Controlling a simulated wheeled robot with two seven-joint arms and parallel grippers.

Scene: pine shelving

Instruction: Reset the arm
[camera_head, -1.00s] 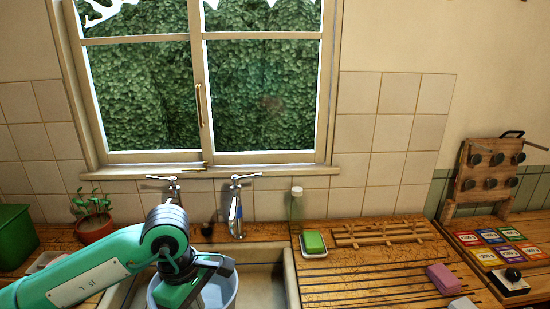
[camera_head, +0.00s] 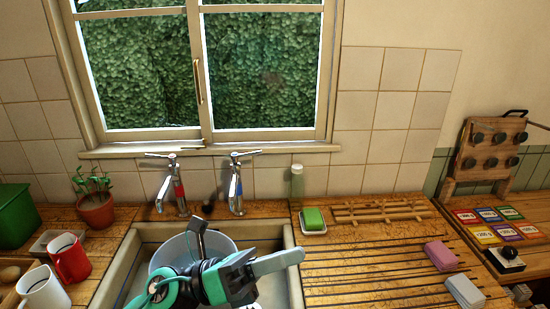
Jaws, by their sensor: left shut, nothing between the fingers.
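My left gripper (camera_head: 296,255) is over the sink (camera_head: 140,240), with its grey fingers shut and pointing right toward the wooden drainboard. Nothing shows between the fingers. The green and black wrist hides part of the white basin (camera_head: 180,247) in the sink. My right gripper is not in view.
Two taps (camera_head: 236,190) stand behind the sink. A red mug (camera_head: 70,258) and a white mug (camera_head: 42,290) are at left, near a potted plant (camera_head: 96,208). A green soap (camera_head: 314,216) sits in a dish. Pink (camera_head: 441,255) and white (camera_head: 464,291) blocks lie on the drainboard at right.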

